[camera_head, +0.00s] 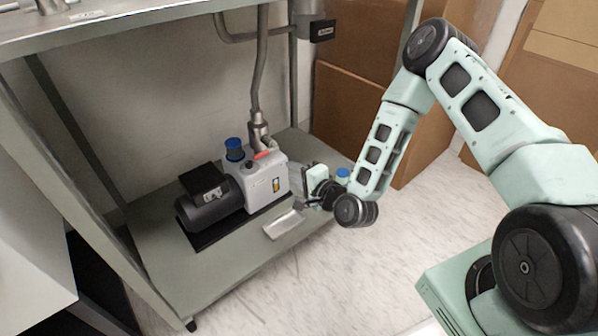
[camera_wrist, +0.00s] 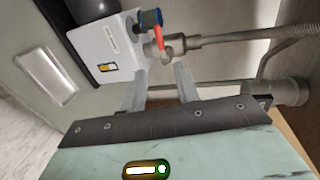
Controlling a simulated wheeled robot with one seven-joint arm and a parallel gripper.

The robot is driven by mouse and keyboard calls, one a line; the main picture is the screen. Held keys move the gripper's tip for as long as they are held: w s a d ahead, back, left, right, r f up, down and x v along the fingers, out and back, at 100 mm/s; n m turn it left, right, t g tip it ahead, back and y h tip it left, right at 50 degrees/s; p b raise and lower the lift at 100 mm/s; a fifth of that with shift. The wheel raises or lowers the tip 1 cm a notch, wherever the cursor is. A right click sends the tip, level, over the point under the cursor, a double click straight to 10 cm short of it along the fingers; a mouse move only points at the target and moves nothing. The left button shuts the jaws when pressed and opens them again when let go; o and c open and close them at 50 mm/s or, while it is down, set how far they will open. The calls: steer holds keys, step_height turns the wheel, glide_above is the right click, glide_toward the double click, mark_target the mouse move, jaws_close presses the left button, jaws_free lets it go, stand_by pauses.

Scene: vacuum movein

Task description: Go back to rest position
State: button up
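My gripper (camera_head: 305,202) is at the end of my arm, low over the right side of the cart's lower shelf (camera_head: 205,280), just right of the vacuum pump (camera_head: 225,200). In the wrist view my gripper (camera_wrist: 160,82) has its two fingers apart with nothing held between them. The pump's light grey housing (camera_wrist: 108,52) lies just beyond the fingers, with a red lever (camera_wrist: 160,34) and a blue-topped part (camera_wrist: 150,18) at its edge. Whether a finger touches the pump cannot be told.
A metal tray (camera_head: 283,224) lies on the shelf in front of the pump. A metal hose (camera_head: 256,80) rises from the pump. Cardboard boxes (camera_head: 350,110) stand behind. The tabletop (camera_head: 130,14) is above. Bare floor (camera_head: 350,285) lies right of the cart.

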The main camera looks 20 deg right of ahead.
steer(key=shift+s+d+r, duration=0.15)
steer(key=shift+s+d, duration=0.05)
steer(key=shift+s, duration=0.5)
steer(key=s+a+r+n+g, duration=0.8)
steer(key=a+n, duration=0.3)
steer(key=n, duration=0.3)
steer(key=s+d+r+n+g+h, duration=0.2)
steer(key=s+r+n+g, duration=0.2)
steer(key=s+r, duration=0.5)
steer(key=s+d+r+n+g+h, duration=0.1)
steer(key=s+r+n+g+h, duration=0.2)
steer(key=s, duration=1)
step_height(320, 180, up, 35)
steer(key=n+p, duration=0.1)
steer(key=p, duration=3.2)
steer(key=shift+d+y+p, duration=0.2)
steer(key=shift+y+p, duration=0.2)
